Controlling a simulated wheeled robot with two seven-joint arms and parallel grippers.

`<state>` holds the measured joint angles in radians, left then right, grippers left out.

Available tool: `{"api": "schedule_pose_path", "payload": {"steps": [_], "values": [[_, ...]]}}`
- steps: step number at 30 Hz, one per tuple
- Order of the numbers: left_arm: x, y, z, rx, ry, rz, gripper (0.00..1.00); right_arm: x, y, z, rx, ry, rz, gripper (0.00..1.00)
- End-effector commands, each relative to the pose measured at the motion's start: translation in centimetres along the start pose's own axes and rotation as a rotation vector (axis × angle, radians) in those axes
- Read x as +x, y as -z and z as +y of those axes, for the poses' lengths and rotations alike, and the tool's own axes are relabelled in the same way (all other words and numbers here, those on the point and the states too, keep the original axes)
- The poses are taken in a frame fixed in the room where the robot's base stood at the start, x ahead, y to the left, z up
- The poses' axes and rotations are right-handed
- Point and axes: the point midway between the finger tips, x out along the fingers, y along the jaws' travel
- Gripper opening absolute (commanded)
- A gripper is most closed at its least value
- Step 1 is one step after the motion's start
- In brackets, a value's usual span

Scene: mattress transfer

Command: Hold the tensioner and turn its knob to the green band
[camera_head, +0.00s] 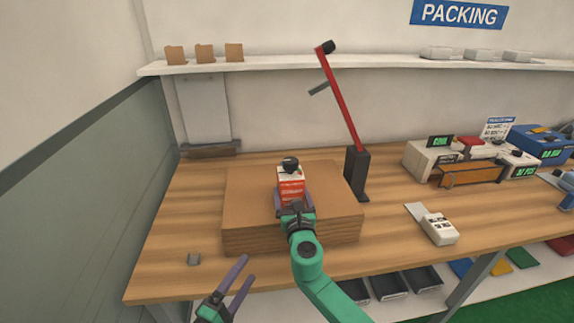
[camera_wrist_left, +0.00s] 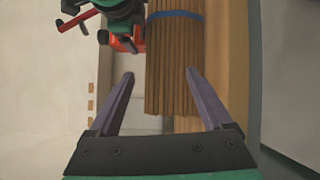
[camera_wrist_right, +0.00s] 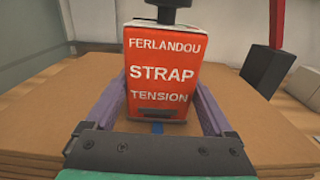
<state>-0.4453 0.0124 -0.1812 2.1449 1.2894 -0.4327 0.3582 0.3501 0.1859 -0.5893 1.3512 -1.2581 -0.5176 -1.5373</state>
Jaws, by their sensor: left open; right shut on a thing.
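The tensioner (camera_head: 290,187) is a red and white box labelled "FERLANDOU STRAP TENSION" with a black knob (camera_head: 290,163) on top. It sits upright over the cardboard stack. My right gripper (camera_head: 294,205) is shut on the tensioner's sides; its purple fingers flank the box in the right wrist view (camera_wrist_right: 160,100). The green band on the knob is not visible. My left gripper (camera_head: 236,278) is open and empty, low at the front left of the stack, apart from the tensioner. In the left wrist view the tensioner (camera_wrist_left: 124,44) shows beside my right gripper.
The cardboard stack (camera_head: 240,238) lies on the wooden table (camera_head: 180,225), with a blue strap (camera_wrist_left: 175,15) around it. A red lever on a black post (camera_head: 357,175) stands right of it. A white device (camera_head: 439,229) lies right.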

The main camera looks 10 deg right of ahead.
Motion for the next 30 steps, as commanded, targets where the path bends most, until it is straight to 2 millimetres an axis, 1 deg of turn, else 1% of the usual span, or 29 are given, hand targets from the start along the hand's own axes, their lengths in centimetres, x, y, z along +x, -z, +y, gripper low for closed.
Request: {"api": "schedule_pose_path", "payload": {"steps": [1,3,11,14,18,21,24,26,30], "values": [[0.8,0.0,0.4,0.094,0.003,-0.020,0.83,0.0,-0.3,0.0,0.001,0.000,-0.005,0.00],[1.8,0.0,1.3,0.225,-0.008,-0.038,0.83,0.0,-0.3,0.0,0.001,0.000,-0.005,0.00],[4.5,0.1,4.8,0.715,-0.082,-0.090,0.83,0.0,-0.3,0.0,0.001,0.000,-0.005,0.00],[6.2,0.1,7.3,0.930,-0.119,-0.113,0.83,0.0,-0.3,0.0,0.001,0.000,-0.005,0.00],[9.0,0.1,11.4,1.234,-0.139,-0.151,0.83,0.0,-0.3,0.0,0.001,0.000,-0.005,0.00],[10.6,0.2,14.0,1.434,-0.140,-0.172,0.83,0.0,-0.3,0.0,0.001,0.000,-0.005,0.00],[11.6,0.3,16.0,1.588,-0.136,-0.186,0.83,0.0,-0.3,0.0,0.001,0.000,-0.005,0.00],[11.9,0.4,16.7,1.647,-0.132,-0.191,0.83,0.0,-0.3,0.0,0.001,0.000,-0.005,0.00],[13.2,0.2,16.9,1.675,-0.127,-0.195,0.83,0.0,-0.3,0.0,0.001,0.000,-0.005,0.00]]}}
